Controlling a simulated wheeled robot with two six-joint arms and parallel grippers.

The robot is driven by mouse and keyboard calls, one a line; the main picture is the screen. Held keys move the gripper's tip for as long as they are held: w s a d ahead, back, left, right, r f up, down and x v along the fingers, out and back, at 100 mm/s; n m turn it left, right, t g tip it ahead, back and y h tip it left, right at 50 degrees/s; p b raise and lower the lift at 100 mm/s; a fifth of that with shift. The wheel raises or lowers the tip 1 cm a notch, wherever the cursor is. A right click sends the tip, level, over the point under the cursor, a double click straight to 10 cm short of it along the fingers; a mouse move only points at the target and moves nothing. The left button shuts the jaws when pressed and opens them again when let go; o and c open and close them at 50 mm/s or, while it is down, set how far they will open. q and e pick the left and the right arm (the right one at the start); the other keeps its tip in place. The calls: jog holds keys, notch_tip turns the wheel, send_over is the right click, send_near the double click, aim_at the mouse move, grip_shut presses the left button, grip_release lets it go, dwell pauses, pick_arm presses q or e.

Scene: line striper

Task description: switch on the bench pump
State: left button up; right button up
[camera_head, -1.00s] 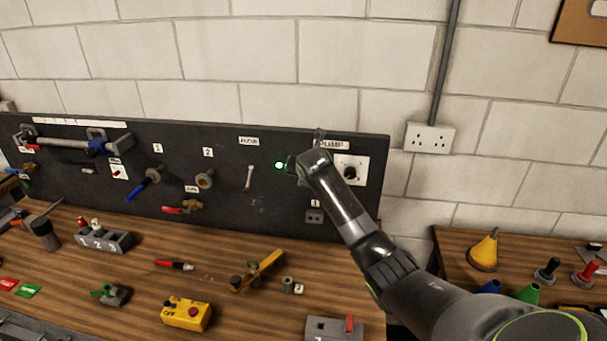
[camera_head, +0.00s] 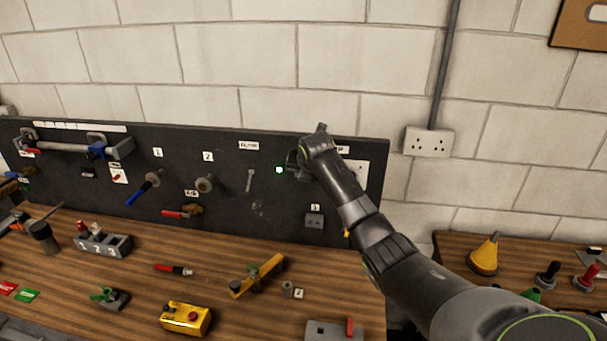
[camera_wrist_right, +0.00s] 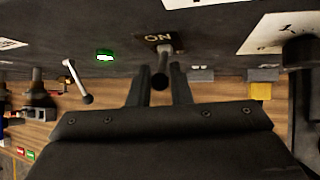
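The dark pegboard panel (camera_head: 235,215) carries a lit green lamp (camera_head: 279,170), which also shows in the wrist view (camera_wrist_right: 105,55). In the wrist view a short toggle lever (camera_wrist_right: 160,76) stands out below a tag (camera_wrist_right: 158,38) reading ON. My right gripper (camera_wrist_right: 164,88) is at the panel with a finger on each side of this lever. It looks open, with narrow gaps beside the lever; contact cannot be told. In the head view my right wrist covers the switch and part of the pump label. My left gripper is not in view.
A small spanner-like lever (camera_head: 249,180) hangs left of the lamp. A white plate (camera_head: 358,172) with a dark knob (camera_wrist_right: 300,50) is just right of my wrist. A yellow box with a red button (camera_head: 186,318) and other items lie on the wooden bench (camera_head: 130,290).

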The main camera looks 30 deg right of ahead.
jog(key=o, duration=0.3)
jog(key=shift+d, duration=0.1)
jog(key=b+v, duration=0.6)
jog(key=v, duration=1.1)
jog(key=shift+s, duration=0.2)
